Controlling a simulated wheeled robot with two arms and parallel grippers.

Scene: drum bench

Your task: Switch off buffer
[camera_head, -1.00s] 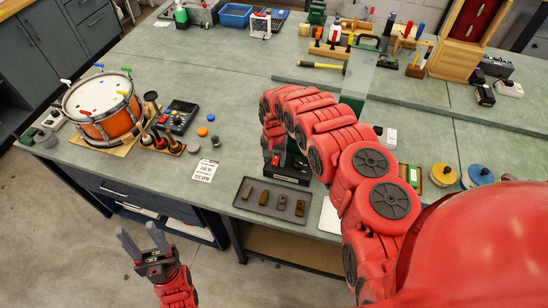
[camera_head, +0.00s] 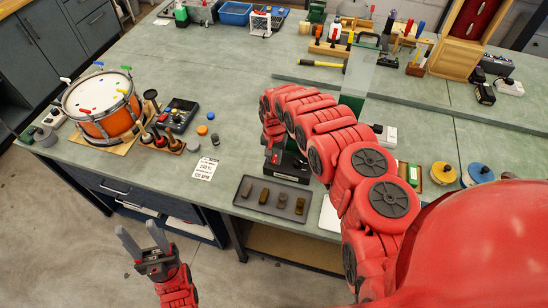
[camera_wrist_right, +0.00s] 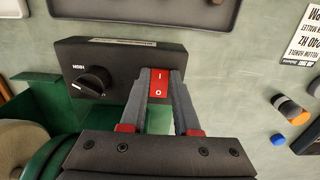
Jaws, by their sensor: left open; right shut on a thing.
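The buffer's black control box (camera_wrist_right: 75,62) fills the left middle of the right wrist view, with a round black knob (camera_wrist_right: 92,82) and a red rocker switch (camera_wrist_right: 158,82) marked I and O. My right gripper (camera_wrist_right: 160,88) has its grey fingers on either side of the switch, shut on it. The buffer's green body (camera_wrist_right: 65,118) and a pale wheel (camera_wrist_right: 22,145) show at lower left. In the head view my right arm hides most of the buffer; part of its black base (camera_head: 288,170) shows. My left gripper (camera_head: 141,238) is open and empty, in front of the bench.
A dark tray (camera_head: 272,207) with several small blocks lies in front of the buffer. Yellow and blue wheels (camera_head: 443,173) lie to the right.

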